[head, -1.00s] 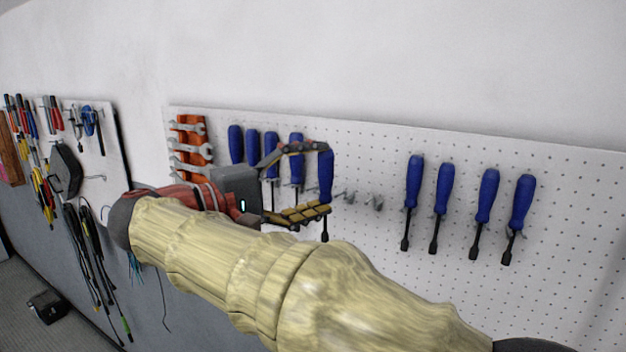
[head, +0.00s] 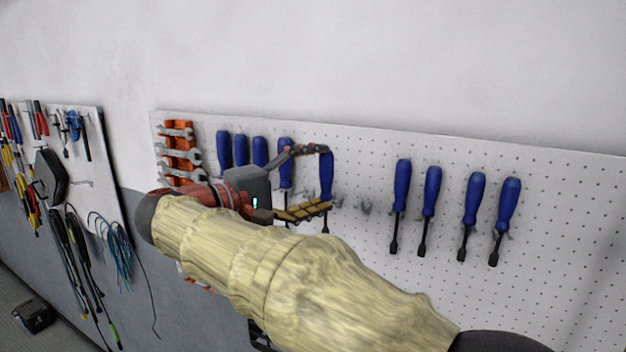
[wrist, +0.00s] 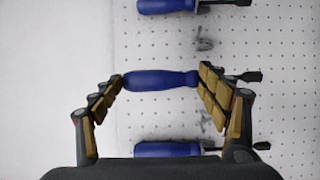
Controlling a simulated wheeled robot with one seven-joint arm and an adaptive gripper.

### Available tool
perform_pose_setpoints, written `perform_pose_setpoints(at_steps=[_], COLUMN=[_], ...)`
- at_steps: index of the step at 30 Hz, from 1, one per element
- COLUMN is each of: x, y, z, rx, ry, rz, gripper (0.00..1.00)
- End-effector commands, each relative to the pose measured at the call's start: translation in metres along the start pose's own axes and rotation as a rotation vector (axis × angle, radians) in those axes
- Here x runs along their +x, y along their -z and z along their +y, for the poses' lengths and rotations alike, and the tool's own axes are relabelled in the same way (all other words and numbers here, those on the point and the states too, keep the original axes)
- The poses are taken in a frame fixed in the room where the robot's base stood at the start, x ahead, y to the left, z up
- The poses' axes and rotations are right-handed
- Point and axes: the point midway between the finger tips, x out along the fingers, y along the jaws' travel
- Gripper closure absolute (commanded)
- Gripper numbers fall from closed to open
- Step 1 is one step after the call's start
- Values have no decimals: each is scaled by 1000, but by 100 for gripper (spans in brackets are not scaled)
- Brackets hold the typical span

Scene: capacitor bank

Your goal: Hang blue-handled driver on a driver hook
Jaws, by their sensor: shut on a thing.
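My gripper (head: 328,178) is shut on a blue-handled driver (head: 326,176), with one finger at each end of the handle. The driver hangs upright, tip down, in front of the white pegboard (head: 300,250). In the wrist view the held driver (wrist: 158,80) lies crosswise between the fingers, its shaft passing the right finger. Bare driver hooks (head: 366,207) show just right of it in the head view. The wrist view shows a bare hook (wrist: 204,44) above the held driver and another (wrist: 206,118) below it. I cannot tell the gap between driver and board.
Several blue drivers hang to the left (head: 240,150) and several to the right (head: 428,190) of the bare hooks. Wrenches on an orange rack (head: 180,150) are at the board's left. Another tool board (head: 95,190) stands further left.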

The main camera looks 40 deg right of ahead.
Motion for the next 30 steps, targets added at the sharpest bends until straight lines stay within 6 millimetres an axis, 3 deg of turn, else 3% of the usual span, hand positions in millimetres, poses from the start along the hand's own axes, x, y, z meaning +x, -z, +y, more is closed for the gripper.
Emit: perform_pose_setpoints(at_steps=[22, 24, 30], x=[37, 40, 44], y=[19, 20, 24], z=[-8, -12, -19], rx=[-1, -4, -11], ry=[1, 2, 6], rz=[-1, -1, 0], gripper=[53, 62, 63])
